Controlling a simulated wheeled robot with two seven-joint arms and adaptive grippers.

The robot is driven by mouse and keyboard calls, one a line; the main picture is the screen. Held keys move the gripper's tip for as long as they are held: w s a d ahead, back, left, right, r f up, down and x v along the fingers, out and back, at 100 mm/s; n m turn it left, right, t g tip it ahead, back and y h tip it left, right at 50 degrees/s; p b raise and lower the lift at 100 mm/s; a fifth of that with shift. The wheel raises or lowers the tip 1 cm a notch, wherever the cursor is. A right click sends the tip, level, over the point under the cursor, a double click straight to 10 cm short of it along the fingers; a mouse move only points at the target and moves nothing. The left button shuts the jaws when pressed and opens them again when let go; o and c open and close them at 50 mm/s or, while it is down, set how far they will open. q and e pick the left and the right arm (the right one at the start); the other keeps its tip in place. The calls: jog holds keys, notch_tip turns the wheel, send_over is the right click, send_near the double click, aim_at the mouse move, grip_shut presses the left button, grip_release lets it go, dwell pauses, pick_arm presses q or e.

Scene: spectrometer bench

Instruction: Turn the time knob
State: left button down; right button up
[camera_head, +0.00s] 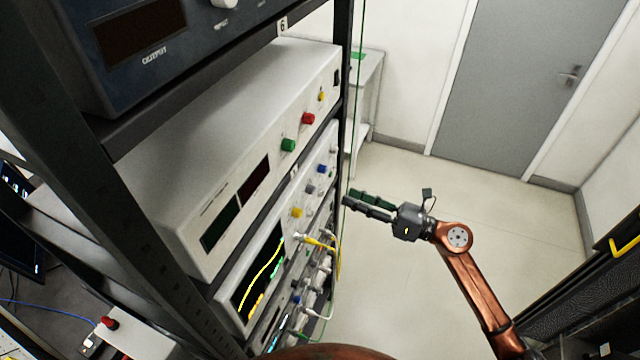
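A rack at the left holds stacked instruments with knobs on their fronts. The upper white unit (215,130) has a green knob (288,145), a red knob (308,118) and a small yellow knob (322,96). The unit below with a yellow trace on its screen (262,275) has a yellow knob (297,212), a grey knob (310,189) and a blue knob (321,168). I cannot read which one is the time knob. My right gripper (350,197) points left toward the rack, apart from these knobs; its finger gap is unclear. My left gripper is out of view.
Yellow and green cables (320,243) hang from the lower unit's front. A dark rack post (342,60) stands at the rack's far edge. Open floor (400,290) lies right of the rack. A grey door (530,80) is behind.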

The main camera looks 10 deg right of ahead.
aim_at(314, 190)
jog(key=a+r+n+p, duration=0.1)
jog(key=a, duration=0.1)
jog(key=a+r+n+g+p, duration=0.1)
jog(key=a, duration=0.2)
jog(key=w+a+r+n+p, duration=0.1)
jog(key=a, duration=0.2)
jog(key=shift+a+r, duration=0.1)
jog(key=shift+a, duration=0.05)
jog(key=shift+w+a, duration=0.3)
jog(key=shift+a, duration=0.1)
jog(key=shift+c, duration=0.7)
grip_shut()
